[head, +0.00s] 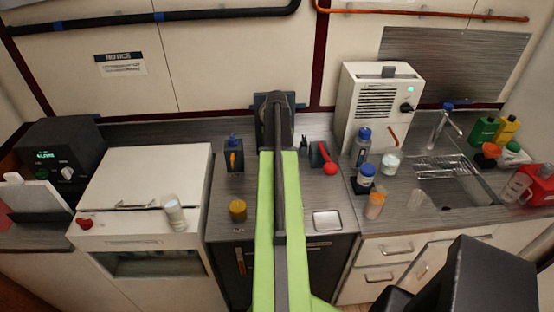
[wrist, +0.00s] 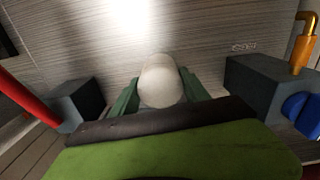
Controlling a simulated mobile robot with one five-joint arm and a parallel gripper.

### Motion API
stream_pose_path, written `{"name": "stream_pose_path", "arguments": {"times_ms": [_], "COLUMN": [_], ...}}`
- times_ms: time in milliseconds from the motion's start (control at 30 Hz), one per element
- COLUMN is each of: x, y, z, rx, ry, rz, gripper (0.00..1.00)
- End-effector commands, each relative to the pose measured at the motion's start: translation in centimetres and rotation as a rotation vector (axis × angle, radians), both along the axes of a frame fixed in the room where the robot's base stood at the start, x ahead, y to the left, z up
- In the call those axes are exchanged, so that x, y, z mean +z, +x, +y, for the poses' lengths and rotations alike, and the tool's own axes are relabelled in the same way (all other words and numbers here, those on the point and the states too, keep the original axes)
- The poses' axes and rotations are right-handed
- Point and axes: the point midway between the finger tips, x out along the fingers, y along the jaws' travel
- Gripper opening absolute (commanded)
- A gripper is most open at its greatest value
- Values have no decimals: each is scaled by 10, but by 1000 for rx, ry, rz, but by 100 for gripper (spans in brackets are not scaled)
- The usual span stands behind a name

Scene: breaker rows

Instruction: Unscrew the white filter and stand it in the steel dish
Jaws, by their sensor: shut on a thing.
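The white filter (wrist: 161,82) shows in the wrist view as a pale, rounded cylinder between the two green fingers. My gripper (wrist: 158,88) is shut on it. Its far end and any thread are hidden, so I cannot tell whether it is still screwed in. In the head view my green arm covers the filter and the fingertips. The steel dish (head: 328,221) is a shallow square tray on the counter, right of my arm near the front edge. Nothing stands in it.
A block with a red lever (head: 330,167) stands right of my arm, and a block with a yellow and blue fitting (head: 233,158) stands left. Several bottles and a cup crowd the right, near the sink (head: 450,186).

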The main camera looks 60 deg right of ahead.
Motion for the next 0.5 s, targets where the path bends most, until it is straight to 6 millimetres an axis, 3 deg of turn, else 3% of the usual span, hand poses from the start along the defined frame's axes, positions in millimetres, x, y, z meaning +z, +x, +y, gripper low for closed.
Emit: {"name": "stream_pose_path", "arguments": {"times_ms": [67,100,200,500], "x": [0,0,0,0], "y": [1,1,1,0], "z": [-1,-1,-1,0], "rx": [-1,-1,-2,-25], "ry": [-2,-2,-2,-1], "rz": [-2,-2,-2,-1], "gripper": [18,59,72,72]}}
